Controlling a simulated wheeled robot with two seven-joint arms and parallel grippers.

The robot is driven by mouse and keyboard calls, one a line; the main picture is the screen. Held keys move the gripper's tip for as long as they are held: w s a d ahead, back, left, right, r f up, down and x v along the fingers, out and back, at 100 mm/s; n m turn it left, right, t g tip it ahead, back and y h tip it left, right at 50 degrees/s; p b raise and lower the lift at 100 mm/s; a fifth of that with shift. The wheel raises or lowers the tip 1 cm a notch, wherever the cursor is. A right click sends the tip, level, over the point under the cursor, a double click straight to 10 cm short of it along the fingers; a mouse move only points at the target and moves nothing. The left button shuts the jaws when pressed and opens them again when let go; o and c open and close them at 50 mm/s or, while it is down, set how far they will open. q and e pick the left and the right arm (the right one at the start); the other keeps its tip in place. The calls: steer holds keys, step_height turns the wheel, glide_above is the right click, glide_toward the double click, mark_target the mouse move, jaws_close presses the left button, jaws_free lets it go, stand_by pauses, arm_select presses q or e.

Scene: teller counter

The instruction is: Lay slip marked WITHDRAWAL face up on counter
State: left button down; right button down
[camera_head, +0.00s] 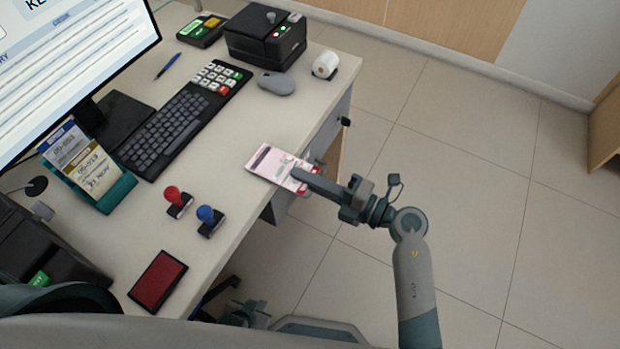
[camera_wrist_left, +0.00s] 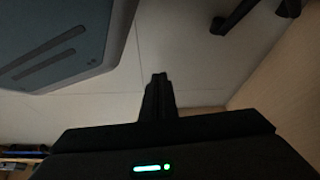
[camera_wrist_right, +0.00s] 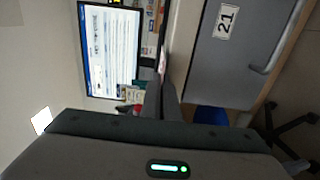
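A white and pink printed slip (camera_head: 272,165) with a dark header band is at the counter's right edge, printed side up. Its header is too small to read. Part of it reaches past the edge; I cannot tell whether it touches the counter (camera_head: 255,125). My right gripper (camera_head: 299,176) is shut on the slip's right end, over the edge. In the right wrist view the fingers (camera_wrist_right: 161,88) are together, with the slip seen nearly edge-on. My left gripper (camera_head: 247,310) is low, beside the counter and off it; its fingers are together and empty in the left wrist view (camera_wrist_left: 158,82).
A keyboard (camera_head: 178,128), mouse (camera_head: 277,84), red stamp (camera_head: 177,200), blue stamp (camera_head: 209,219) and red ink pad (camera_head: 158,281) lie on the counter. A teal holder (camera_head: 110,192) with cards stands left. A printer (camera_head: 262,38) and paper roll (camera_head: 326,64) are at the back. Counter around the slip is clear.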

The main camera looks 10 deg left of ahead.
steer(key=shift+w+a+f, duration=0.15)
steer(key=shift+a, duration=0.25)
steer(key=shift+w+a+f, duration=0.1)
steer(key=shift+w+a, duration=0.05)
steer(key=shift+a, duration=0.2)
steer(key=c, duration=2)
jaws_free()
steer(key=shift+d, duration=0.1)
steer(key=shift+p+v, duration=0.4)
steer(key=shift+v, duration=0.75)
steer(key=shift+p+v, duration=0.5)
steer(key=shift+v, duration=1.75)
